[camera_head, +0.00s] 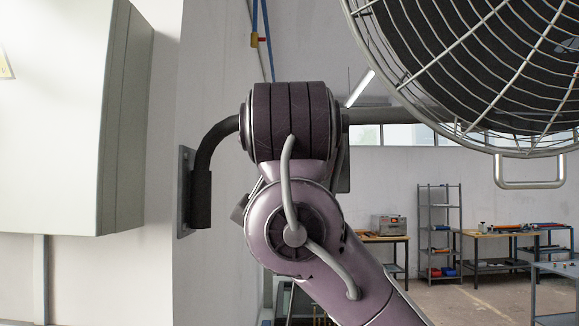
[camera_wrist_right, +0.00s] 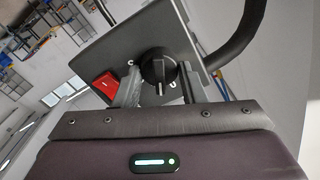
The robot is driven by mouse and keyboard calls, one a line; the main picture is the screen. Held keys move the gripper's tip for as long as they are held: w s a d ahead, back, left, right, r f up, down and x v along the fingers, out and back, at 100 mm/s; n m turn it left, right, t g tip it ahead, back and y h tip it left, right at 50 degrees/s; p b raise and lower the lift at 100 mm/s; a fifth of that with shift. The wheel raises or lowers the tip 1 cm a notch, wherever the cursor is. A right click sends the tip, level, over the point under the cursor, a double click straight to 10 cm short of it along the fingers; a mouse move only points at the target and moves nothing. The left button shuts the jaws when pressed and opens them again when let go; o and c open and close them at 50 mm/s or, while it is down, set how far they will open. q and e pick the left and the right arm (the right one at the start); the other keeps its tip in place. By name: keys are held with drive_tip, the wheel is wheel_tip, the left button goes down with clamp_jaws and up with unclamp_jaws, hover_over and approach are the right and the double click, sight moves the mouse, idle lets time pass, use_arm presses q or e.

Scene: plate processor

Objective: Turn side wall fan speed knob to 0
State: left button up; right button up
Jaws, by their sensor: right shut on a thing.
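The fan speed knob (camera_wrist_right: 158,68) is a round black dial with a raised grip on a dark grey control panel (camera_wrist_right: 118,48) in the right wrist view. My right gripper (camera_wrist_right: 160,86) reaches to the panel, with one finger on each side of the knob, and is shut on it. White marks lie around the knob, but I cannot read its setting. In the head view my right arm hides the gripper and the knob. My left gripper is not in view.
A red switch (camera_wrist_right: 105,86) sits on the panel left of the knob. A curved black wall bracket (camera_head: 202,180) is close left of my wrist. The large caged fan (camera_head: 470,75) hangs at upper right. A grey cabinet (camera_head: 65,110) is at left; workbenches and a shelf (camera_head: 440,230) stand far back.

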drive_tip(key=shift+a+n+b, duration=0.1)
drive_tip(key=shift+n+b, duration=1.05)
drive_tip(key=shift+n, duration=1.25)
drive_tip(key=o, duration=1)
drive_tip(key=shift+c, duration=0.2)
